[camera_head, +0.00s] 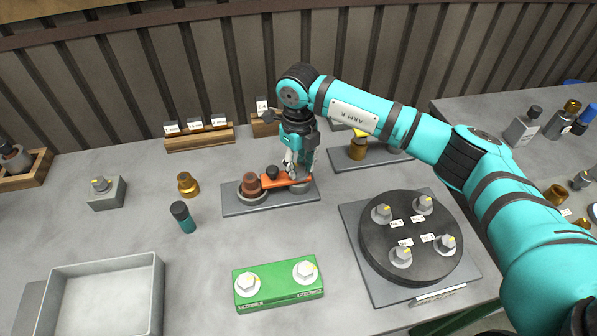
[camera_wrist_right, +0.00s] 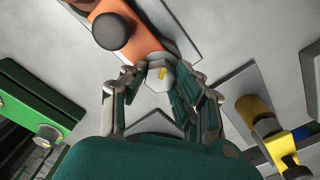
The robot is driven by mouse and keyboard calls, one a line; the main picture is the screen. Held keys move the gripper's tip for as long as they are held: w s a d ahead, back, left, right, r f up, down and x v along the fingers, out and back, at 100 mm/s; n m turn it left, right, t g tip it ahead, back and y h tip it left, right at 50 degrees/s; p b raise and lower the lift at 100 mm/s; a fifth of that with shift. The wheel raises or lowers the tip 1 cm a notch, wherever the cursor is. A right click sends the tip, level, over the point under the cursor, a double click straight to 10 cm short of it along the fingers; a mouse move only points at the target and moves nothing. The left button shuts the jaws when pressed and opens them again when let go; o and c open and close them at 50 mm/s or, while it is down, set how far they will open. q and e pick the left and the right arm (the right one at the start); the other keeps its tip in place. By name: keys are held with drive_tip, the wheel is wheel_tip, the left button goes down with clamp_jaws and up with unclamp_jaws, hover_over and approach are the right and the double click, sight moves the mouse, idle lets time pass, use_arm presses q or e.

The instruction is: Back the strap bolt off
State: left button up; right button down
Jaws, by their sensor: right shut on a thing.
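The orange strap (camera_head: 286,181) lies on a grey plate (camera_head: 238,208), between a brown cylindrical part (camera_head: 250,183) on the left and my right gripper. A black knob (camera_head: 271,172) stands up from the strap; it also shows in the right wrist view (camera_wrist_right: 112,31). My right gripper (camera_head: 294,172) points down at the strap's right end. In the right wrist view, the strap bolt (camera_wrist_right: 161,73), a grey hex head with a yellow mark, sits between the fingertips, which are shut on it. In the head view the fingers hide most of the bolt. My left gripper is out of view.
A green block (camera_head: 278,292) with two hex bolts lies in front. A black disc (camera_head: 380,255) with several bolts stands at right. A grey tray (camera_head: 152,305) is at front left. A teal-and-black bottle (camera_head: 185,218) and a brass fitting (camera_head: 187,185) stand left of the plate.

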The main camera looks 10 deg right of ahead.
sight(299, 167)
drive_tip(key=n+b, duration=0.5)
drive_tip(key=shift+f+n, duration=0.15)
drive_tip(key=shift+n, duration=0.15)
drive_tip(key=shift+n+b, duration=1.3)
drive_tip(key=shift+n, duration=0.5)
drive_tip(key=shift+r, duration=0.2)
drive_tip(key=c, duration=1)
unclamp_jaws()
drive_tip(key=shift+r, duration=0.2)
wheel_tip(299, 167, up, 12)
drive_tip(key=shift+f, duration=0.2)
